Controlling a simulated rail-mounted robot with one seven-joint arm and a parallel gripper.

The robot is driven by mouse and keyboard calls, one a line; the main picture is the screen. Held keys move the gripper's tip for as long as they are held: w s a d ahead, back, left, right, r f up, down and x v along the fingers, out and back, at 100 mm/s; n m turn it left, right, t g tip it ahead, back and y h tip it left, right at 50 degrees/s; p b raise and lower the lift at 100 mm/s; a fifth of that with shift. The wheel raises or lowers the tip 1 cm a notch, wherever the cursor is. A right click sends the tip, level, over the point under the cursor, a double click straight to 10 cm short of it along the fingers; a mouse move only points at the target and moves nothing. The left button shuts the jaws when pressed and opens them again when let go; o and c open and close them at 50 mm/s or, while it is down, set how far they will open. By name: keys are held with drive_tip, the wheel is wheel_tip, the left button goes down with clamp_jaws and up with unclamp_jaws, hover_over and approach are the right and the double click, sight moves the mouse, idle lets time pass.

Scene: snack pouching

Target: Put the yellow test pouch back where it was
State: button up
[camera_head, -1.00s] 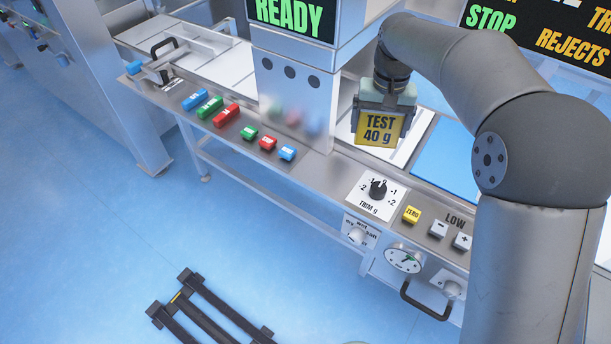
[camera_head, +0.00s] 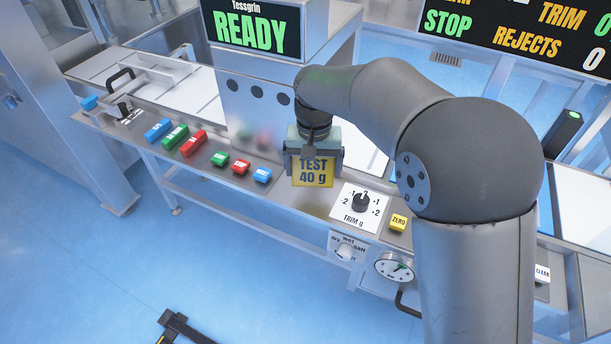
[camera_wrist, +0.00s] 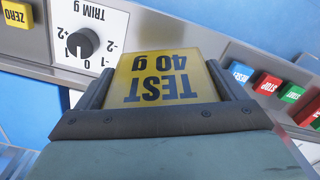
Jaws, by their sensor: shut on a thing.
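The yellow test pouch (camera_head: 313,172) reads "TEST 40 g". My gripper (camera_head: 313,160) is shut on it and holds it upright. In the head view it appears in front of the machine's steel front ledge, between the blue button and the trim dial. In the wrist view the pouch (camera_wrist: 160,75) sits between the two dark fingers of my gripper (camera_wrist: 160,95), its lettering upside down. The spot where the pouch was kept cannot be made out in these frames.
The trim dial (camera_head: 359,203) and yellow ZERO button (camera_head: 398,223) are right of the pouch. Green, red and blue buttons (camera_head: 262,175) are to its left. The READY screen (camera_head: 253,28) stands behind. Blue floor (camera_head: 230,270) lies open in front.

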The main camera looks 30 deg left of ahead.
sight(305, 178)
drive_tip(key=f, duration=0.1)
drive_tip(key=a+f, duration=0.2)
drive_tip(key=shift+w+a, duration=0.15)
drive_tip(key=shift+w, duration=0.1)
drive_tip(key=shift+a+f, duration=0.1)
drive_tip(key=shift+f, duration=1.4)
drive_tip(key=shift+f, duration=0.2)
drive_tip(key=o, duration=0.8)
